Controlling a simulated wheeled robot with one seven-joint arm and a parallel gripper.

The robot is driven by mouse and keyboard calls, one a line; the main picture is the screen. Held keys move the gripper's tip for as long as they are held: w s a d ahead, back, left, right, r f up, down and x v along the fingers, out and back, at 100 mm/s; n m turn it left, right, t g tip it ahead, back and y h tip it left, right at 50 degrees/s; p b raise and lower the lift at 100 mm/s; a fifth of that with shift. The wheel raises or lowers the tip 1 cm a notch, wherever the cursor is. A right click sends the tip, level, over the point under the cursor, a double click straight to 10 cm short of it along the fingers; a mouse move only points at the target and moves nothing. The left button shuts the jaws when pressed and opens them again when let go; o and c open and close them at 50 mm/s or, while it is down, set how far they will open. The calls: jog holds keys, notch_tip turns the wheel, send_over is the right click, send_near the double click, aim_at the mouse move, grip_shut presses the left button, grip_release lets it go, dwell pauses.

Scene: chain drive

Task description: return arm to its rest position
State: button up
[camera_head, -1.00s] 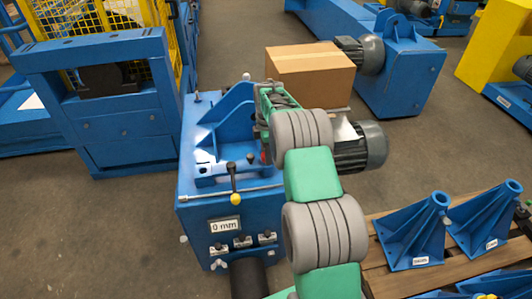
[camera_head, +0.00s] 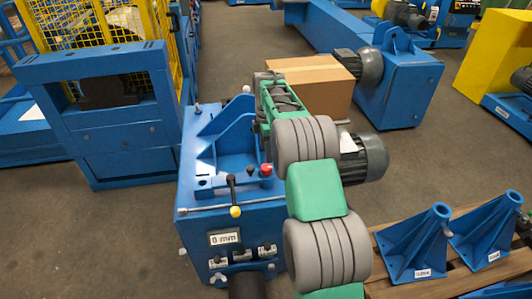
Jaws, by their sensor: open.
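My arm, green with thick grey ribbed joints, rises from the bottom centre in the head view. Its far part is a green link (camera_head: 265,125) with a dark piece and a grey joint (camera_head: 265,78) at the top. This part stands in front of the right side of a blue machine (camera_head: 235,215) and its upright blue bracket (camera_head: 222,128). My gripper's fingers cannot be made out; they are hidden behind the arm. I see no object held.
The blue machine has a yellow-tipped lever (camera_head: 235,211), a red knob (camera_head: 266,170) and a "0 mm" display (camera_head: 223,238). A cardboard box (camera_head: 310,85) and a grey motor (camera_head: 365,160) are close to my arm. Blue brackets (camera_head: 417,247) stand on a pallet at right.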

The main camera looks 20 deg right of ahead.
jog(key=s+a+r+m+t+p, duration=0.25)
jog(key=s+a+r+m, duration=0.5)
jog(key=s+r, duration=0.5)
jog(key=s+a+m+p, duration=0.1)
jog(key=s+a+m, duration=0.2)
jog(key=s, duration=0.6)
jog(key=s+a+m+p, duration=0.2)
jog(key=s+a+m, duration=0.1)
jog(key=s+m, duration=0.3)
jog(key=s, duration=0.2)
jog(key=shift+s+t, duration=0.35)
jog(key=shift+s, duration=0.05)
